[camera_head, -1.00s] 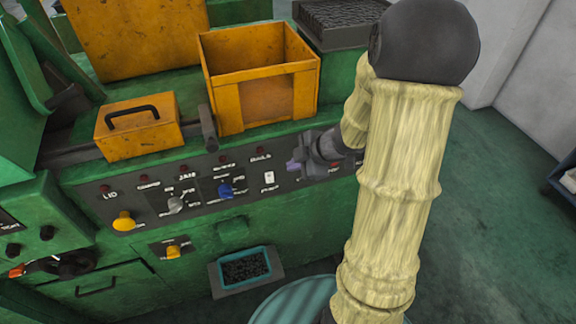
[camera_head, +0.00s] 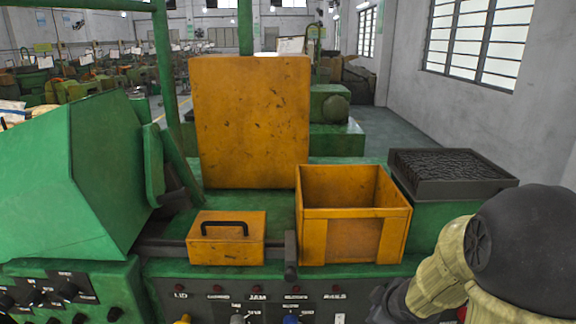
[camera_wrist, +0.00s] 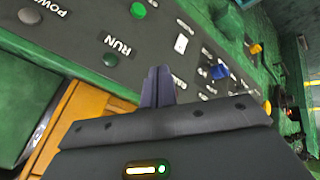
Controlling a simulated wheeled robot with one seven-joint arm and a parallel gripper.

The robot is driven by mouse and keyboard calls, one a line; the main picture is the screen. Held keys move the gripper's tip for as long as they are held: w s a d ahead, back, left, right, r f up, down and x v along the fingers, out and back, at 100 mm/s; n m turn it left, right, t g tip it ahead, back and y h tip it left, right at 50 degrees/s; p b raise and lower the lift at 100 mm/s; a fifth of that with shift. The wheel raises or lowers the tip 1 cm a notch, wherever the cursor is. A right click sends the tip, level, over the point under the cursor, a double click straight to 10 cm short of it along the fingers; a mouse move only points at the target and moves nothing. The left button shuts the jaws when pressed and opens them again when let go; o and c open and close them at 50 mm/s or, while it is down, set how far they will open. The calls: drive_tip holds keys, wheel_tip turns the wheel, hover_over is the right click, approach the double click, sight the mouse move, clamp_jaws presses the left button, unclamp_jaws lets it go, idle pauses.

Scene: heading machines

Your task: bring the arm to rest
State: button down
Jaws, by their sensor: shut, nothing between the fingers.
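My gripper shows in the wrist view (camera_wrist: 157,88), its two dark fingers together with nothing between them. It points at the machine's dark control panel (camera_wrist: 110,35), which has a green button (camera_wrist: 138,10), a RUN button (camera_wrist: 110,60), a white switch (camera_wrist: 181,44) and a blue knob (camera_wrist: 219,71). I cannot tell the exact gap between the fingertips and the panel. In the head view my arm, cream-sleeved with a black joint, fills the lower right corner. The gripper's tips are not clear there. The panel (camera_head: 215,300) shows along the bottom edge.
An open orange bin (camera_head: 340,238) and a small orange lid with a handle (camera_head: 226,250) sit on the green machine. A tall orange panel (camera_head: 250,120) stands behind. A black tray (camera_head: 445,170) is at right, close to my arm. An aisle lies behind.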

drive_tip(key=s+a+m+g, duration=0.4)
drive_tip(key=s+a+m, duration=0.1)
drive_tip(key=s+m, duration=0.5)
drive_tip(key=shift+s+a+r+h, duration=0.2)
drive_tip(key=shift+s+a+h, duration=0.2)
drive_tip(key=shift+s, duration=0.75)
